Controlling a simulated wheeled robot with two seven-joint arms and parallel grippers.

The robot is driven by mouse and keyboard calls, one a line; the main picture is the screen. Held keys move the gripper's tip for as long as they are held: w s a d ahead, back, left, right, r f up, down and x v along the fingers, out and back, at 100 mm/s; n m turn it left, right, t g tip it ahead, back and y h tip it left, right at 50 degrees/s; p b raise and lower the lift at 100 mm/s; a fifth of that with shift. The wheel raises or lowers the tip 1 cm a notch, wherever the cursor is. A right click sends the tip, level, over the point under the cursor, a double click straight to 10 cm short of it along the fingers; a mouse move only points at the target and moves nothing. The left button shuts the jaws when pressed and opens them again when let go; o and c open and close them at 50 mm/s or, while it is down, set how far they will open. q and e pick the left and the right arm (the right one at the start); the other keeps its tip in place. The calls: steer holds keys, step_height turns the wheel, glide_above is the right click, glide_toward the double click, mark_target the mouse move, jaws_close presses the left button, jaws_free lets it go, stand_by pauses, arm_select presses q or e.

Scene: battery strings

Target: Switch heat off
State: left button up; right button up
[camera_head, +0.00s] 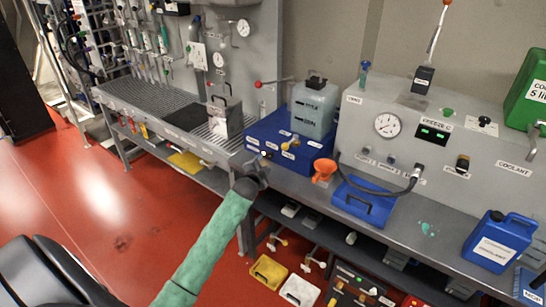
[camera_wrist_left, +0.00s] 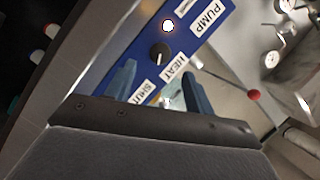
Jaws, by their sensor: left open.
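The blue unit (camera_head: 272,133) stands on the grey bench with a clear tank on it. In the left wrist view its blue front panel (camera_wrist_left: 130,52) carries labels reading PUMP, HEAT and one starting SHUT. A dark round knob (camera_wrist_left: 158,54) with a pale pointer mark sits beside the HEAT label (camera_wrist_left: 174,68). A small round lamp (camera_wrist_left: 167,25) glows near the PUMP label. My left gripper (camera_head: 260,170) is in front of this panel. In the wrist view its two blue-grey fingers (camera_wrist_left: 160,85) are apart and empty, with the knob beyond the gap between them. Contact is not visible.
A grey console (camera_head: 430,150) with a gauge stands behind. A red-tipped lever (camera_head: 270,84) sticks out at the back. The red floor is open at left.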

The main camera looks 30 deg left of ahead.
mark_target(268, 157)
arm_select(q)
steer(key=p+x, duration=0.2)
steer(key=x, duration=0.3)
steer(key=shift+w+a, duration=0.15)
steer(key=shift+w, duration=0.1)
steer(key=shift+w+a+f, duration=0.15)
steer(key=shift+w+f, duration=0.05)
steer(key=shift+w, duration=0.35)
arm_select(e)
steer(key=s+d+f, duration=0.1)
steer(key=s+f, duration=0.1)
steer(key=s, duration=0.3)
steer(key=shift+s+d, duration=0.2)
steer(key=shift+s, duration=0.1)
arm_select(q)
steer(key=shift+c, duration=0.4)
steer(key=c, duration=0.9)
steer(key=shift+p, duration=0.3)
